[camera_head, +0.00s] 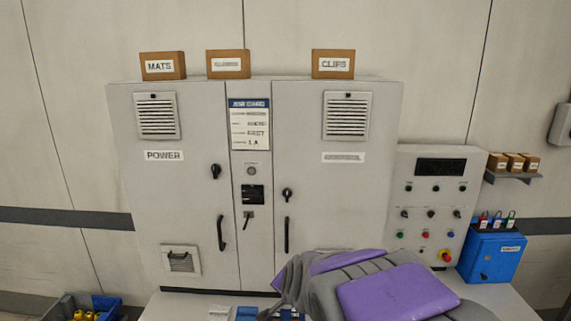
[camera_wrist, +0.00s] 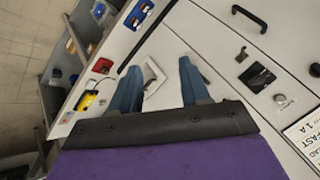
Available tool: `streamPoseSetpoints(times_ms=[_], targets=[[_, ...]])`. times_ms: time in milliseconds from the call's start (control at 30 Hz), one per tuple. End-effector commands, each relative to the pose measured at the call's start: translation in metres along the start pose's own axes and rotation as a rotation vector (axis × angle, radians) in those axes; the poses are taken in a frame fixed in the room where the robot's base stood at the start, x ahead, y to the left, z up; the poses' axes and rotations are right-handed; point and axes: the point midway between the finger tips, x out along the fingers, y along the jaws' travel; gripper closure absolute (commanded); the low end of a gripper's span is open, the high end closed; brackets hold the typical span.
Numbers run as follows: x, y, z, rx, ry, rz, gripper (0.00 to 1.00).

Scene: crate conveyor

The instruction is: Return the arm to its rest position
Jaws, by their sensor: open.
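My arm, purple and grey, is folded low in front of the bench in the head view; my gripper is not clearly visible there. In the wrist view my gripper (camera_wrist: 160,85) shows two blue-grey fingers spread apart with nothing between them. Beyond the fingers is the light grey cabinet front with a small white square fitting (camera_wrist: 152,77). The fingers look apart from the cabinet, though the exact distance is hard to tell.
A grey cabinet (camera_head: 185,120) with handles and knobs stands ahead, small boxes on top. A control panel (camera_head: 432,205) and a blue box (camera_head: 490,257) are at right. A dark bin with yellow items (camera_head: 62,308) sits low left. The wall above is clear.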

Motion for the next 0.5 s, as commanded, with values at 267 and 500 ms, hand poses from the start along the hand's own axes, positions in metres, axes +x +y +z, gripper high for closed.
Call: streamPoseSetpoints(times_ms=[267, 500], targets=[[-0.076, 0.118, 0.070, -0.254, -0.270, 0.196, 0.54], [-0.150, 0.218, 0.140, -0.450, -0.533, 0.339, 0.54]])
